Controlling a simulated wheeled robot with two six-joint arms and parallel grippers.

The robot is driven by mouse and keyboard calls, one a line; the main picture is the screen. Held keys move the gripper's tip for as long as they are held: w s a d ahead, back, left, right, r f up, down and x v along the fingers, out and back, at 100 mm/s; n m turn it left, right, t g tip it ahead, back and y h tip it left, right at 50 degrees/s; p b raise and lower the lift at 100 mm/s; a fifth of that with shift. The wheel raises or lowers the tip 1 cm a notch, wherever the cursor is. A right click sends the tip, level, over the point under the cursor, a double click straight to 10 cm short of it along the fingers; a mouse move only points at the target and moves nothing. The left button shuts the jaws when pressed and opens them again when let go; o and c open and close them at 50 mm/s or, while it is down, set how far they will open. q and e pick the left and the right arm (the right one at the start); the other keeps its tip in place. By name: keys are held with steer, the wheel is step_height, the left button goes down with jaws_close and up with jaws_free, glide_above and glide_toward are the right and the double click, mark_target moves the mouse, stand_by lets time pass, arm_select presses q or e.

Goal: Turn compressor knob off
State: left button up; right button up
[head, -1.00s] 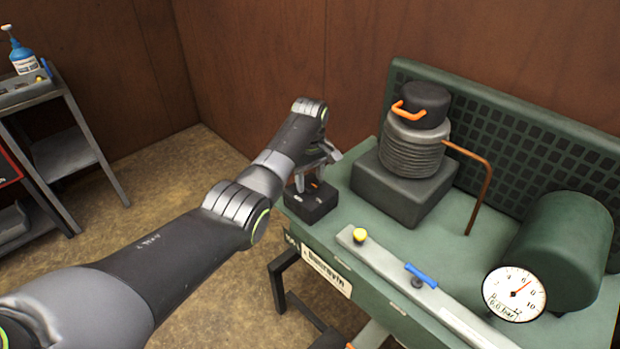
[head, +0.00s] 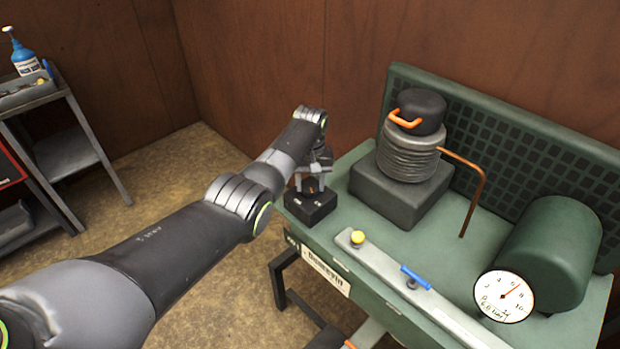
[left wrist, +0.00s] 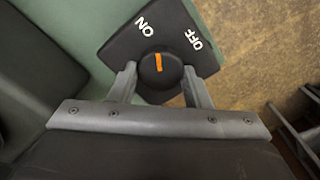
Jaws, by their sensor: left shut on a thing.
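The compressor's switch box (head: 311,208) is a black block at the left end of the green bench. In the left wrist view the box (left wrist: 125,48) carries white ON and OFF labels. Its round black knob (left wrist: 160,76) has an orange mark that points up in that view, between the labels and closer to ON. My left gripper (head: 311,183) reaches down onto the box. Its two fingers (left wrist: 158,88) are shut on the knob, one on each side. In the head view the fingers mostly hide the knob. My right gripper is out of view.
On the green bench (head: 350,215) stand a ribbed compressor head (head: 409,152) with a copper pipe (head: 478,190), a green tank (head: 550,250) and a pressure gauge (head: 504,296). A rail with a yellow knob and blue lever runs along the front. A shelf (head: 62,152) stands at far left.

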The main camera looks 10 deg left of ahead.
arm_select(q)
steer(key=m+p, duration=0.1)
steer(key=m, duration=0.4)
steer(key=shift+d+r+m, duration=0.1)
steer(key=shift+r+m, duration=0.05)
steer(key=shift+m, duration=0.15)
steer(key=m+p, duration=0.1)
steer(key=m, duration=0.5)
steer(key=shift+d, duration=0.1)
stand_by(0.3)
steer(key=o, duration=1)
